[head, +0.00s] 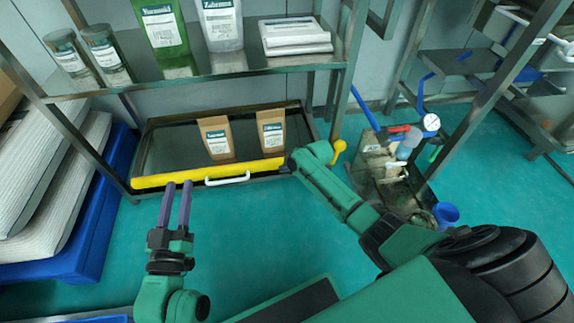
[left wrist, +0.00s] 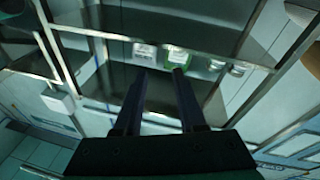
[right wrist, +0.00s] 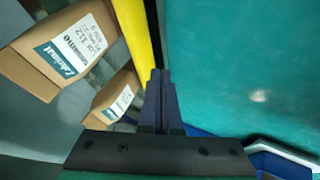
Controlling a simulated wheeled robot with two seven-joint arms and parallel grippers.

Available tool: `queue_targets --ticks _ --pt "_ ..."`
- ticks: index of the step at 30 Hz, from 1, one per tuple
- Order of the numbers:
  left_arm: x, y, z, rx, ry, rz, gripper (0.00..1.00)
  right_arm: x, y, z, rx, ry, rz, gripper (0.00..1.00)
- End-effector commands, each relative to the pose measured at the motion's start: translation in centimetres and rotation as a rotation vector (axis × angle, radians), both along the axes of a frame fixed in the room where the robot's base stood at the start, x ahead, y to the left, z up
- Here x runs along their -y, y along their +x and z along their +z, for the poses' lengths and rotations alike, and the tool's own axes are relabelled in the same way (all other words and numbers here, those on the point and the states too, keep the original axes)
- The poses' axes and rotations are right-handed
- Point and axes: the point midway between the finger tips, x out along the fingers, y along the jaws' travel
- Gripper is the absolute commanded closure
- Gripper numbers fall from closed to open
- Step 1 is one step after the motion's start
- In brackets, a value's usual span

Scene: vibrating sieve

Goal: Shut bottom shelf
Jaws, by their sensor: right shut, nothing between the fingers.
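The bottom shelf (head: 180,147) is a dark tray low in the metal rack, with a yellow front bar (head: 206,179) and a white handle (head: 228,180). I cannot tell how far out it stands. The yellow bar also shows in the right wrist view (right wrist: 137,35). My right gripper (head: 287,163) is shut and empty at the right end of the bar. Its fingers in the right wrist view (right wrist: 158,75) are close beside the bar; contact is unclear. My left gripper (head: 179,186) is open and empty, just in front of the bar's left part. Its parted fingers show in the left wrist view (left wrist: 158,72).
Two brown bags (head: 216,138) (head: 271,130) stand on the bottom shelf. The upper shelf (head: 200,76) holds jars, pouches and a white stack. White sacks on a blue pallet (head: 92,235) are at left. A pump unit (head: 385,165) stands at right. Green floor before the rack is clear.

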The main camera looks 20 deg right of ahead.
Motion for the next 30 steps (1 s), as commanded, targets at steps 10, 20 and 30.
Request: queue_targets --ticks 10,20,30 --pt "0.7 -4.7 -9.6 -0.297 0.043 -0.044 0.60 0.4 -0.8 1.2 -0.001 0.000 -0.002 1.00" --pt "1.0 -9.5 -15.7 -0.498 0.071 -0.077 0.60 0.6 -1.3 1.8 -0.001 0.000 -0.001 1.00" --pt "1.0 -9.9 -15.9 -0.514 0.075 -0.081 0.60 0.1 -1.8 1.6 0.000 0.012 -0.008 1.00"
